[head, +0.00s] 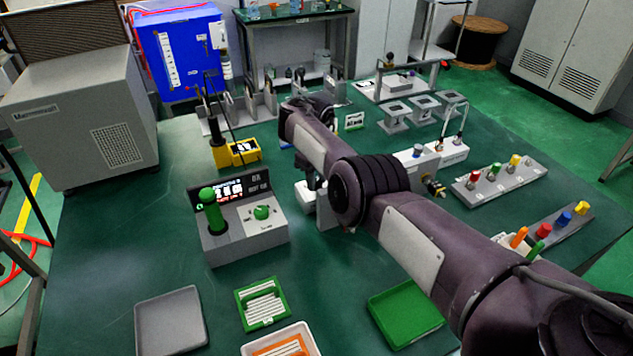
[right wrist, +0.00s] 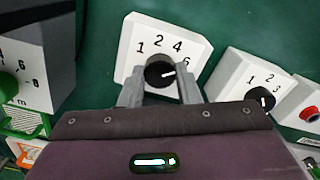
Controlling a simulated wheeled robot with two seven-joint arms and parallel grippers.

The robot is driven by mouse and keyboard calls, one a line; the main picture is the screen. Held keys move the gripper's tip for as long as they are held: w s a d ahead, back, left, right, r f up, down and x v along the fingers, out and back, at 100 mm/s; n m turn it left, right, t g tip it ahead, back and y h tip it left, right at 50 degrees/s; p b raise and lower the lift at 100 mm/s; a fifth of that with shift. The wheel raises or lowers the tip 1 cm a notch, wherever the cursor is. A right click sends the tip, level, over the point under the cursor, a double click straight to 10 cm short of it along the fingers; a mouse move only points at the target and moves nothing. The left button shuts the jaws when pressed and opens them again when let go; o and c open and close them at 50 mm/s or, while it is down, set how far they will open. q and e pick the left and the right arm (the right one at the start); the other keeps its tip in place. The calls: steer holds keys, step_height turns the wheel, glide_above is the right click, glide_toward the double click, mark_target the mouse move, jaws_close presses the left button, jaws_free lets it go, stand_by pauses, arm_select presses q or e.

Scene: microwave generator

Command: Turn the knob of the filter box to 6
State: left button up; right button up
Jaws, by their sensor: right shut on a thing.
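The filter box (right wrist: 130,65) seems to be the white box in the right wrist view, with the numbers 1, 2, 4 and 6 around its black knob (right wrist: 160,73). The knob's white mark points right and slightly up, roughly toward the 6, which is partly covered. My right gripper (right wrist: 160,82) has one finger on each side of the knob and is shut on it. In the head view my right arm hides most of this box and the gripper. My left gripper is not in view.
Another white box with a black knob (right wrist: 262,98) stands close on the right. Green tray (head: 405,312) and grey tray (head: 170,322) lie at the front.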

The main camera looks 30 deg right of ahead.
mark_target(317, 181)
steer(key=shift+m+b, duration=0.3)
steer(key=shift+m, duration=0.4)
steer(key=o, duration=1)
step_height(317, 181, up, 8)
steer(key=shift+f, duration=0.1)
